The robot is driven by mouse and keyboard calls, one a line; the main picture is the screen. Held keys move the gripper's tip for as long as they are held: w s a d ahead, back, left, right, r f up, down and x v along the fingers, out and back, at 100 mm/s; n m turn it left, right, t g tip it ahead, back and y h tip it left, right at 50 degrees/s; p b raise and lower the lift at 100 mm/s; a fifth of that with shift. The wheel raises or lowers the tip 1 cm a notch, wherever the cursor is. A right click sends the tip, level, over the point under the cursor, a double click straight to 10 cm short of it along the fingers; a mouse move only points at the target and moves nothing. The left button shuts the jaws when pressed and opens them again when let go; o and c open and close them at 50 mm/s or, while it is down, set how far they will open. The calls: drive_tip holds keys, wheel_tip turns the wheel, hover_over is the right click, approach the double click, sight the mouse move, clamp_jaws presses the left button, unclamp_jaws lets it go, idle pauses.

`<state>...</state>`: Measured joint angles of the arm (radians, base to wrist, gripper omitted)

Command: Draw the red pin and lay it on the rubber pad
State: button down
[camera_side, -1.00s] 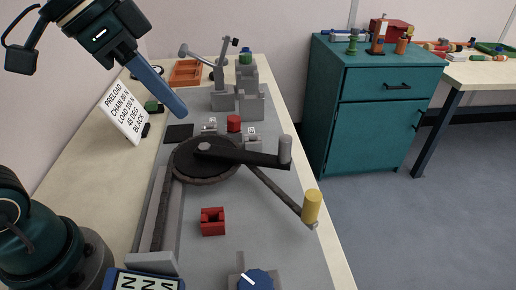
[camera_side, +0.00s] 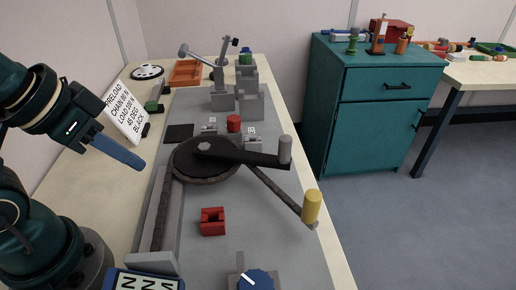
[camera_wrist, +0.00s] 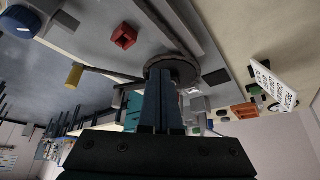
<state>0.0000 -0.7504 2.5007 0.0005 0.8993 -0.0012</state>
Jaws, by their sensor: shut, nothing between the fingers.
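A red round-topped piece (camera_side: 234,123), which looks like the red pin, stands upright between small grey blocks beyond the black disc. The wrist view does not clearly show it; my fingers cover the middle of that picture. The rubber pad appears as a flat black square (camera_side: 179,133) on the grey plate, left of the red piece, and is bare. It also seems to show in the wrist view (camera_wrist: 216,77). My gripper (camera_side: 142,166) is shut and empty, to the left of the plate and well apart from both. Its fingers (camera_wrist: 162,75) point ahead in the wrist view.
A black disc (camera_side: 190,176) carries a dark arm with a grey post (camera_side: 285,149); another rod ends in a yellow handle (camera_side: 311,206). A red hollow block (camera_side: 212,222) and blue knob (camera_side: 256,281) sit nearer. A white sign (camera_side: 124,112) leans behind my gripper.

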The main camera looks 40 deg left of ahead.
idle(0.4)
drive_tip(key=c, duration=0.8)
unclamp_jaws()
drive_tip(key=o, duration=0.4)
drive_tip(key=shift+w+d+r+m, duration=0.1)
drive_tip(key=shift+w+r+m, duration=0.2)
drive_tip(key=shift+r+m, duration=0.1)
drive_tip(key=shift+o, duration=0.2)
drive_tip(key=w+r+m+t, duration=0.1)
drive_tip(key=w+r+m, duration=0.1)
drive_tip(key=w+r, duration=0.35)
drive_tip(key=m+h, duration=0.1)
drive_tip(key=m, duration=0.1)
hover_over(231, 119)
drive_tip(key=s+d, duration=0.2)
drive_tip(key=s, duration=0.1)
wheel_tip(231, 119, down, 5)
drive_tip(key=f, duration=0.2)
drive_tip(key=w+a+f+n+g, duration=0.1)
drive_tip(key=f, duration=0.2)
drive_tip(key=a+f+g, duration=0.1)
drive_tip(key=f, duration=0.2)
drive_tip(key=shift+w+a+f, duration=0.1)
drive_tip(key=shift+w+a, duration=0.1)
drive_tip(key=shift+a, duration=0.05)
drive_tip(key=shift+x, duration=2.25)
clamp_jaws()
